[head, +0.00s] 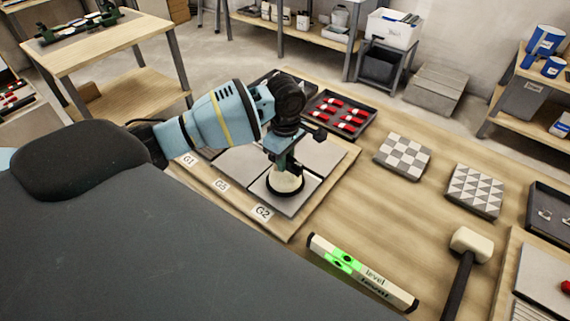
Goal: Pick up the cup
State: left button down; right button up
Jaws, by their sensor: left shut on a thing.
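The gripper and wrist hide the cup's top. My right gripper is not in view.
A dark tray (312,104) with red pieces lies behind the tiles. A checkered tile (402,155), a triangle-patterned tile (474,190) and a mallet (469,247) lie to the right. A green-windowed level (385,283) lies in front. Bare wood shows between them.

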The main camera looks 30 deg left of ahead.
pick_arm(q)
notch_tip(320, 180, up, 2)
jog(key=shift+w+r, duration=0.1)
jog(key=s+a+r, duration=0.1)
jog(key=s+a, duration=0.3)
jog(key=s, duration=1.1)
jog(key=shift+s+r+p, duration=0.2)
jog(key=shift+s+p, duration=0.1)
jog(key=shift+p, duration=0.15)
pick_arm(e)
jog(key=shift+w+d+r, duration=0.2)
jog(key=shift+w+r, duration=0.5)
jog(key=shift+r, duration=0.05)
pick_arm(q)
jog(key=shift+a, duration=0.1)
notch_tip(320, 180, up, 7)
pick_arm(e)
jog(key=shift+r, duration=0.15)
